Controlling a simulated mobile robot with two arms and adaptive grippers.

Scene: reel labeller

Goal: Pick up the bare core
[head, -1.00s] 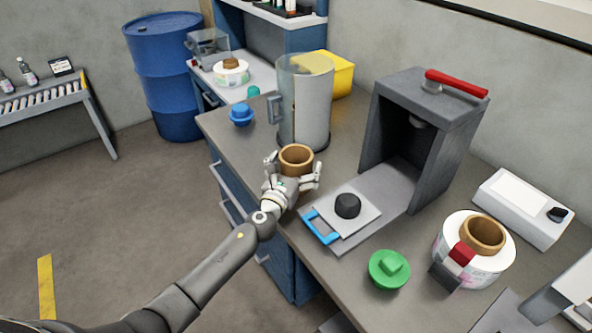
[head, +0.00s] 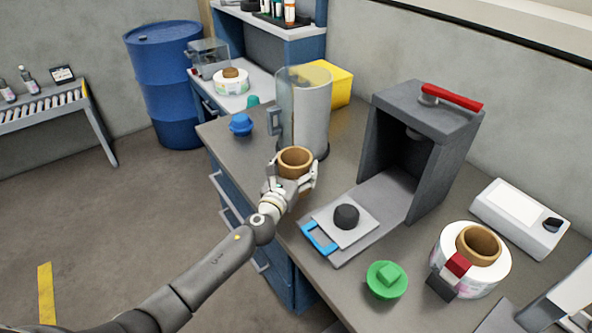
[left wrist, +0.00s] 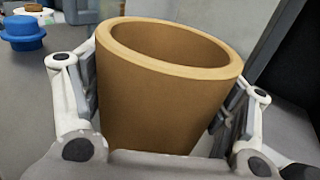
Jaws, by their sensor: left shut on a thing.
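The bare core (head: 296,161) is a brown cardboard tube, upright and open at the top. My left gripper (head: 292,178) is shut on it, with a finger on either side, near the counter's front edge. In the left wrist view the core (left wrist: 160,90) fills the middle between the two gripper fingers (left wrist: 160,105). Its base is hidden, so I cannot tell whether it touches the counter. My right gripper is not in view.
A clear cylinder (head: 305,110) stands close behind the core. A grey press (head: 425,150) with a red handle stands to the right. A green knob (head: 387,279), a label roll (head: 490,275) and a white device (head: 520,217) are farther right. A blue knob (head: 241,124) is at left.

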